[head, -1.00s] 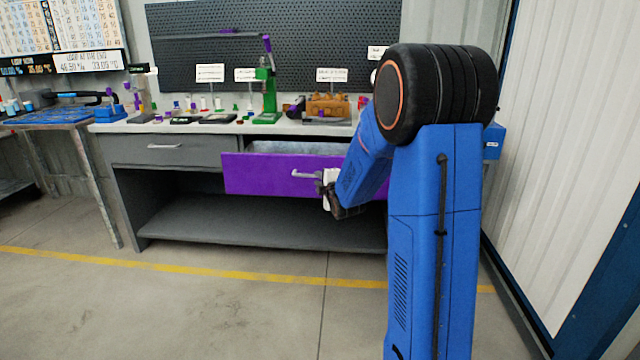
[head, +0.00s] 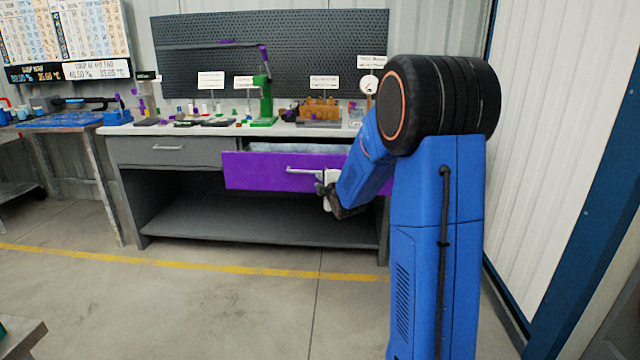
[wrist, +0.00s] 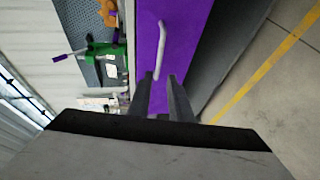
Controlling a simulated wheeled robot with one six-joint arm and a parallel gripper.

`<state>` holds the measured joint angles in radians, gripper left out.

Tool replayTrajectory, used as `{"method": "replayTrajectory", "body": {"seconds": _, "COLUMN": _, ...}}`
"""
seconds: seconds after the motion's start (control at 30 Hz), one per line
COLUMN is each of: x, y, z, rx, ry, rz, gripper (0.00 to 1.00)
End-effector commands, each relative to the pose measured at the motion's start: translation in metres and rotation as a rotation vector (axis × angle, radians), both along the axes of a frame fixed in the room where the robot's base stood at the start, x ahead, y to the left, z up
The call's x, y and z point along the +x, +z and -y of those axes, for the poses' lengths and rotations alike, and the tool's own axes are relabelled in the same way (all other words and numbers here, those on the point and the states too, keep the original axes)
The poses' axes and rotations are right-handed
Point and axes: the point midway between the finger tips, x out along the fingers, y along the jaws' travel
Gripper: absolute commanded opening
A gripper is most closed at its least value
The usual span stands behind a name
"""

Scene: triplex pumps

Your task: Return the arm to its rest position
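My blue arm (head: 440,260) reaches forward to the workbench, bent at its black joint. My gripper (head: 322,184) is at the front of the open purple drawer (head: 255,171), close to the right end of its pale handle (head: 302,171). In the wrist view, the two dark fingers of my gripper (wrist: 160,80) are apart with a gap between them. The handle (wrist: 161,45) also shows there, its near end close to the fingertips. I see nothing held between the fingers. Whether a finger touches the handle or drawer is unclear.
The grey workbench (head: 170,152) carries a green press (head: 263,105), an orange-brown pump block (head: 319,110) and several small parts. A blue-topped table (head: 65,121) stands at left. A white corrugated wall (head: 555,120) is close on the right. The floor before the bench is clear.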

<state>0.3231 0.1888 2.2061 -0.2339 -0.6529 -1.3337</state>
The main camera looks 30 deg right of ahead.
Motion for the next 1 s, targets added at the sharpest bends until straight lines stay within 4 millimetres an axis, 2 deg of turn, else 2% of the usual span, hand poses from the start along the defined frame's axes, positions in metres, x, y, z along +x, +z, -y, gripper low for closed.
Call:
{"method": "replayTrajectory", "body": {"seconds": 0.3, "x": -0.001, "y": 0.001, "z": -0.001, "rx": 0.005, "ry": -0.001, "rz": -0.002, "gripper": 0.18}}
{"method": "replayTrajectory", "body": {"seconds": 0.47, "x": -0.017, "y": 0.01, "z": -0.014, "rx": 0.072, "ry": -0.016, "rz": -0.032, "gripper": 0.18}}
{"method": "replayTrajectory", "body": {"seconds": 0.67, "x": -0.064, "y": 0.024, "z": -0.046, "rx": 0.255, "ry": -0.071, "rz": -0.115, "gripper": 0.18}}
{"method": "replayTrajectory", "body": {"seconds": 1.0, "x": -0.166, "y": 0.032, "z": -0.099, "rx": 0.578, "ry": -0.213, "rz": -0.267, "gripper": 0.18}}
